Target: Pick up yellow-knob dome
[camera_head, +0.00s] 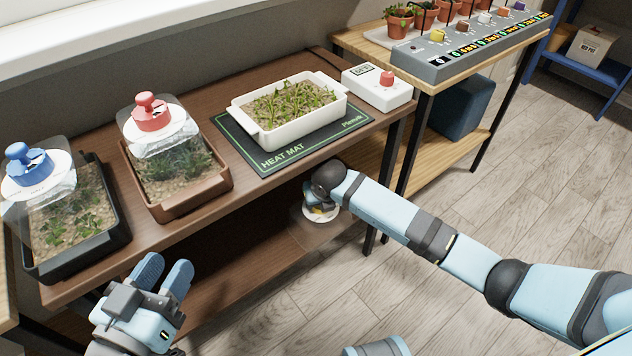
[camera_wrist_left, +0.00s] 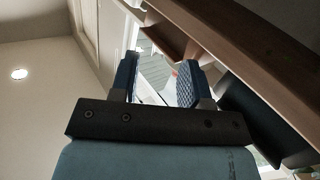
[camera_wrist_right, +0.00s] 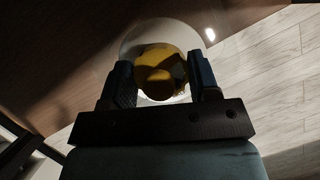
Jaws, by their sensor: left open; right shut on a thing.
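The yellow-knob dome (camera_head: 321,213) is a clear dome with a white disc and a yellow knob, in front of the table's front edge under the heat mat in the head view. My right gripper (camera_head: 318,203) is shut on its knob; the forearm hides part of it. In the right wrist view the yellow knob (camera_wrist_right: 160,73) sits between the fingers, with the clear dome (camera_wrist_right: 135,42) beyond. My left gripper (camera_head: 165,272) is open and empty, in front of the table at lower left. In the left wrist view its fingers (camera_wrist_left: 158,82) are apart with nothing between.
A blue-knob dome (camera_head: 28,170) sits over a black tray (camera_head: 75,262), a red-knob dome (camera_head: 152,118) over a brown tray (camera_head: 190,205). An uncovered white tray (camera_head: 290,128) of seedlings stands on the heat mat (camera_head: 240,150). A control box (camera_head: 377,90) is beside it. A lower shelf (camera_head: 230,265) lies below.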

